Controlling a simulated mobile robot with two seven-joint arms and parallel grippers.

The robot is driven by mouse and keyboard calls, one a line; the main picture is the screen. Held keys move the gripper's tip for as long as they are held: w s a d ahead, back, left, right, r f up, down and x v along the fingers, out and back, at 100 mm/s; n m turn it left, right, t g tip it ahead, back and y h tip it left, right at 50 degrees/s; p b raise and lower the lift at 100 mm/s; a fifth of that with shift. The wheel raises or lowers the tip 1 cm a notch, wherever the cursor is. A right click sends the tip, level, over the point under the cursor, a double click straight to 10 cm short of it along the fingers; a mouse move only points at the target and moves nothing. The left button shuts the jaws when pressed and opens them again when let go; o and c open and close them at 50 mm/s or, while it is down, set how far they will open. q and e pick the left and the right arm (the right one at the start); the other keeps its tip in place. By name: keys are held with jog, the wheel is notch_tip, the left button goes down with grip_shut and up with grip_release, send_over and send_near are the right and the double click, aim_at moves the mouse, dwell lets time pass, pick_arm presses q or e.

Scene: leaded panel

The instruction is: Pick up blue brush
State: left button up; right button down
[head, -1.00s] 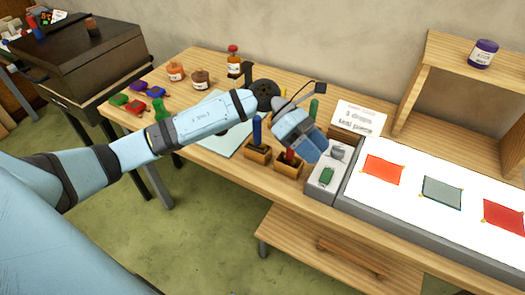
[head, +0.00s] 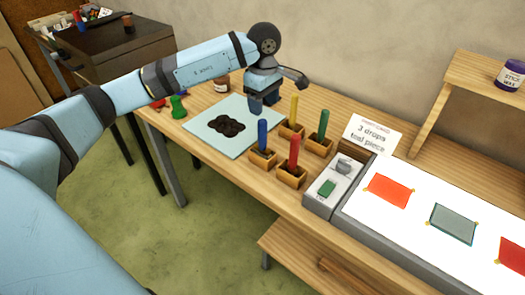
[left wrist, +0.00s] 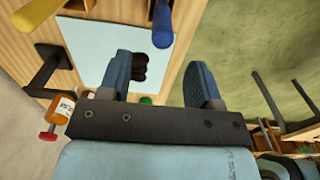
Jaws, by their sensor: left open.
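The blue brush (head: 262,135) stands upright in a small wooden holder (head: 260,160) at the front left of a group of brushes. My left gripper (head: 258,106) is open and empty, above the pale mat, behind and slightly left of the blue brush in the head view. In the left wrist view, the blue brush (left wrist: 162,24) shows past the fingertips and apart from them, with the open jaws (left wrist: 160,62) below it in the picture. My right gripper is not in view.
Yellow (head: 293,112), green (head: 323,125) and red (head: 294,150) brushes stand close by in their own holders. A dark patch (head: 227,124) lies on the pale mat (head: 213,140).

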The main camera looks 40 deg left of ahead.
aim_at(263, 121)
pick_arm(q)
notch_tip(263, 121, down, 3)
jog(key=shift+d, duration=0.1)
jog(key=shift+s+f+p, duration=0.15)
jog(key=shift+f+p, duration=0.4)
jog(key=shift+f, duration=2.05)
jog(key=c, duration=1)
jog(key=shift+r, duration=0.1)
